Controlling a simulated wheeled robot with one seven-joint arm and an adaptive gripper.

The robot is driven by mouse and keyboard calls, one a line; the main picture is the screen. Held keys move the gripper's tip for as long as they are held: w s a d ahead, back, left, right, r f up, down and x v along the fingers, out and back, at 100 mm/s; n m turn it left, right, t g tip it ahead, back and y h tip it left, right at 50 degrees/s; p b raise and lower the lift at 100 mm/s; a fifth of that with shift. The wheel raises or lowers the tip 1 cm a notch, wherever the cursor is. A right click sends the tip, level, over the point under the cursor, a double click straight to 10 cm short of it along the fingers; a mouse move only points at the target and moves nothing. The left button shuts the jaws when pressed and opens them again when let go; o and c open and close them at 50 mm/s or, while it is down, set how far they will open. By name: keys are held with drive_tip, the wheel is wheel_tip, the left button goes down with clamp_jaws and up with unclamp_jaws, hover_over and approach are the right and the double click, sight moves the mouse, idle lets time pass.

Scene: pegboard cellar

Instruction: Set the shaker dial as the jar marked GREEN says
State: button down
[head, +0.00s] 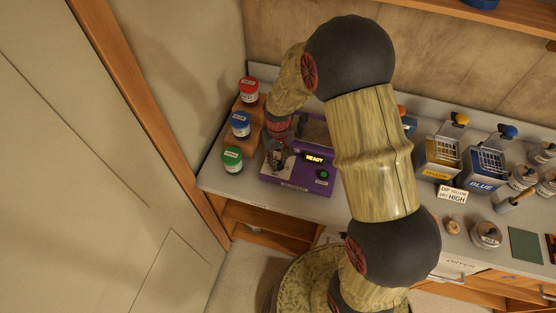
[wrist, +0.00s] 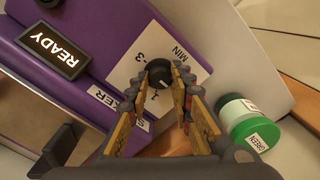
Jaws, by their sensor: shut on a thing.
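The purple shaker (head: 297,184) stands on the counter, its display lit with READY; it also fills the left of the wrist view (wrist: 75,85). Its dark round dial (wrist: 156,72) sits on a white plate marked MIN, with 3 and 1 readable. My gripper (wrist: 162,76) is shut on the dial, one finger on each side; its pointer direction is hard to tell. The green-lidded jar marked GREEN (head: 232,158) stands left of the shaker, and in the wrist view (wrist: 252,130) right of my fingers. Any instruction on it is not readable.
A blue jar (head: 240,124) and a red jar (head: 249,88) stand behind the green one on a wooden stand. Right of my arm are a yellow tank (head: 437,160), a blue tank (head: 484,167) and a card (head: 452,195) reading DIP YELLOW DRY HIGH. A wall stands close on the left.

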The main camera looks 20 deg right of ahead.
sight(278, 162)
drive_tip(key=shift+m, duration=0.3)
drive_tip(key=m, duration=0.5)
drive_tip(key=shift+m+p, duration=0.3)
drive_tip(key=m, duration=0.5)
drive_tip(key=shift+m, duration=0.4)
drive_tip(key=c, duration=1.7)
unclamp_jaws()
drive_tip(key=shift+o, duration=0.7)
drive_tip(key=shift+r, duration=0.1)
wheel_tip(278, 162, up, 12)
